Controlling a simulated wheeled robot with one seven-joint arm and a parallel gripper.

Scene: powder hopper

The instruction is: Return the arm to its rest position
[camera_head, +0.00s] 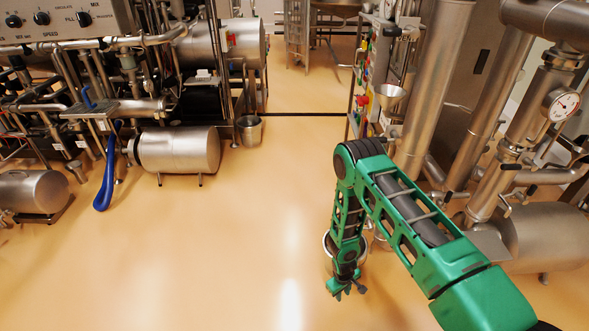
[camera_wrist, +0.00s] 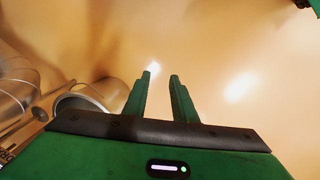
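My gripper (camera_head: 347,287) hangs low over the tan floor at the end of my bent green arm, in the lower right of the head view. In the wrist view my gripper (camera_wrist: 160,80) shows two green fingers apart with only floor between them. It is open and empty. A round metal vessel (camera_head: 328,245) is partly hidden behind my forearm in the head view. An open metal bucket (camera_wrist: 85,100) stands left of the fingers in the wrist view, apart from them.
Pipes with a pressure gauge (camera_head: 562,104) and a steel tank (camera_head: 545,235) stand close on the right. A motor (camera_head: 178,150) and a blue lever (camera_head: 105,180) are at left. The middle floor (camera_head: 240,230) is clear.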

